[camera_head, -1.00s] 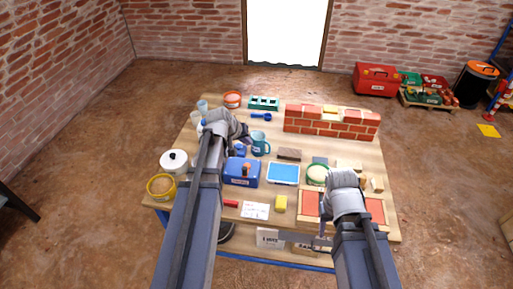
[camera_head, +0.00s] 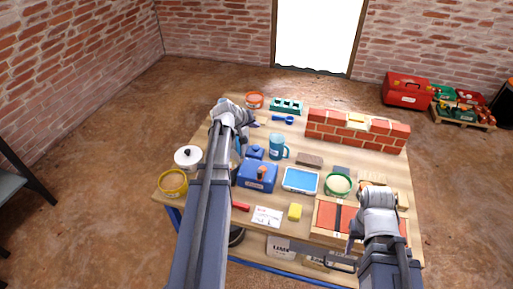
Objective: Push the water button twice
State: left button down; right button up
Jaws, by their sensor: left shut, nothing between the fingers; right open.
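A blue box (camera_head: 257,176) with a white label and a small orange part (camera_head: 262,171) on top stands left of the table's middle. It looks like the water unit, but I cannot make out a button marked water. A smaller blue piece (camera_head: 255,152) is just behind it. My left gripper (camera_head: 254,123) is shut and empty over the back left of the table, behind the box and apart from it. My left forearm passes close along the box's left side. My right gripper (camera_head: 352,243) is open near the front right, over the red-panelled tray (camera_head: 325,213), partly hidden by its wrist.
A blue mug (camera_head: 276,147), blue-topped tray (camera_head: 300,180), green-rimmed bowl (camera_head: 338,184) and yellow sponge (camera_head: 295,212) crowd the middle. A brick wall piece (camera_head: 357,132) stands at the back right. A white lidded pot (camera_head: 188,158) and yellow tub (camera_head: 172,183) are at left.

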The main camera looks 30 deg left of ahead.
aim_at(255, 148)
pick_arm(q)
jog(key=shift+f+b, duration=4.25)
jog(key=shift+f, duration=0.1)
jog(key=shift+f, duration=0.1)
jog(key=shift+f+b, duration=0.3)
jog(key=shift+b, duration=0.1)
jog(key=shift+f+b, duration=0.7)
jog(key=shift+r, duration=0.1)
jog(key=shift+r+p, duration=1.05)
jog(key=shift+p, duration=0.1)
notch_tip(255, 148, up, 5)
jog(key=p, duration=0.5)
